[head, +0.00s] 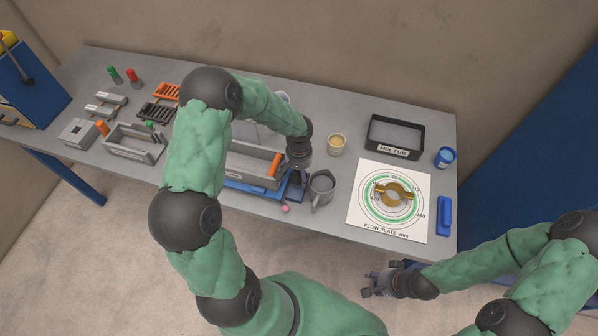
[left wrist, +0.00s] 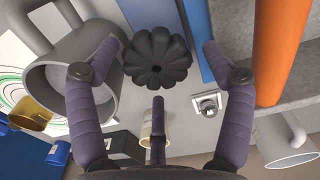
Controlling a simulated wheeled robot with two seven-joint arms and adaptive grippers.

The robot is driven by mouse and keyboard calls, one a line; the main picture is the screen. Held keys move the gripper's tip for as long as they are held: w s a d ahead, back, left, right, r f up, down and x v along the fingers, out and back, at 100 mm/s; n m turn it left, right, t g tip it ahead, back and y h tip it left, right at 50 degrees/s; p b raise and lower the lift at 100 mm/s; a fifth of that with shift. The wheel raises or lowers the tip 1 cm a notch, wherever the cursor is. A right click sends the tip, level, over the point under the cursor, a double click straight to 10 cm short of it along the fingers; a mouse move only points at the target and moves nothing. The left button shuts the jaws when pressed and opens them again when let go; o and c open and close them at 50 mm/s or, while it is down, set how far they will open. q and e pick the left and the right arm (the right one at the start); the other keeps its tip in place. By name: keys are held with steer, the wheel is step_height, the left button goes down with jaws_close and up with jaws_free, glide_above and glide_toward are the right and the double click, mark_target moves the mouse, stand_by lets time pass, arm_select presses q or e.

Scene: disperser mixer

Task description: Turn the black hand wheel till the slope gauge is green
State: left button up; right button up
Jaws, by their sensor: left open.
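The black hand wheel (left wrist: 157,58) has a scalloped rim and a dark centre hole. In the left wrist view it lies between the fingertips of my left gripper (left wrist: 161,48), with gaps on both sides. The gripper is open and points down at it. In the head view my left gripper (head: 297,177) is above the blue-based grey mixer (head: 243,187), and the wheel is hidden. A small pale square fitting (left wrist: 207,104) sits right of the wheel; I cannot tell whether it is the slope gauge, and no green shows on it. My right gripper (head: 381,282) is open and empty, off the table's front edge.
A grey mug (head: 321,187) stands close beside my left gripper. An orange handle (left wrist: 282,45) rises near the right finger.

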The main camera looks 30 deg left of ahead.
arm_select(q)
steer(key=shift+r, duration=0.1)
steer(key=c, duration=1.1)
